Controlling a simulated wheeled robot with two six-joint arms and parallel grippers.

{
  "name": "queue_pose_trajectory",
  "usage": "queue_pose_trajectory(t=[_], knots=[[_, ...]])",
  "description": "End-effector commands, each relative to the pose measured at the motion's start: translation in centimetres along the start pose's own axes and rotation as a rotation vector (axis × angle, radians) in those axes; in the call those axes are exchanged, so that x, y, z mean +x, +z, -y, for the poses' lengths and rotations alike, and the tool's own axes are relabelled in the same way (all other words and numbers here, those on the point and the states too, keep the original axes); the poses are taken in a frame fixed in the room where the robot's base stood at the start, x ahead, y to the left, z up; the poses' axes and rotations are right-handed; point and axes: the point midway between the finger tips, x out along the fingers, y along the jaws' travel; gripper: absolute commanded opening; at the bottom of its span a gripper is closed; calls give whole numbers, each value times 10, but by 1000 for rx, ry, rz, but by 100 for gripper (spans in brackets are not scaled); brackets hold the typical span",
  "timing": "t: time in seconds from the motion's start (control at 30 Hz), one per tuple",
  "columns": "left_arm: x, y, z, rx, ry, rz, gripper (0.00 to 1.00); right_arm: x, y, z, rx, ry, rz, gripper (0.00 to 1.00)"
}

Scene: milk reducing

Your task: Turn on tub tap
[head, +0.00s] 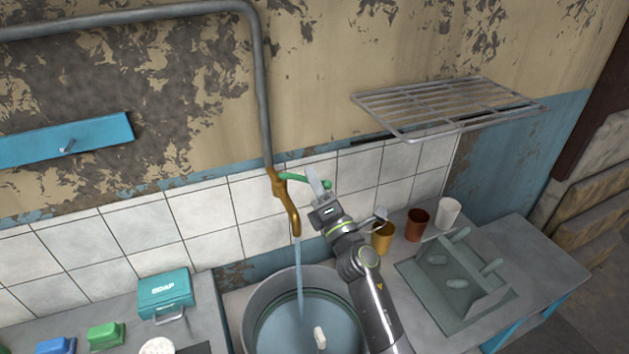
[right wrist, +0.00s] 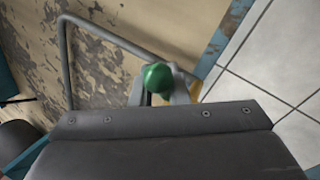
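The tub tap (head: 291,213) is a brass spout on the wall with a green handle (head: 292,177) reaching to the right. A stream of water (head: 299,270) falls from the spout into the round grey tub (head: 258,294). My right gripper (head: 320,182) is at the outer end of the handle. In the right wrist view, the green handle end (right wrist: 158,77) lies between the two fingers of my right gripper (right wrist: 163,90). The fingers look apart on either side of it; contact is not clear. My left gripper is not in view.
A wire rack (head: 450,105) juts from the wall at upper right. Several cups, including a white cup (head: 447,213), stand right of my arm, behind a grey dish rack (head: 455,282). A teal soap box (head: 165,292) is left of the tub. A pipe (head: 262,90) runs above the tap.

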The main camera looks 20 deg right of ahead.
Motion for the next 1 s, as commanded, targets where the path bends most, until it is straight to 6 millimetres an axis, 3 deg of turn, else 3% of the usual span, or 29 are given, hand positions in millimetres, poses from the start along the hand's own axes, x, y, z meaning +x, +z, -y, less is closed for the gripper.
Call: queue_pose_trajectory(t=[0.17,0.57,1.0], knots=[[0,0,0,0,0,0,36,0,0,-1,-1,2,0,35],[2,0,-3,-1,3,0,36,-10,0,1,1,-1,0,35],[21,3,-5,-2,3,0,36,-98,-1,4,0,-3,1,35]])
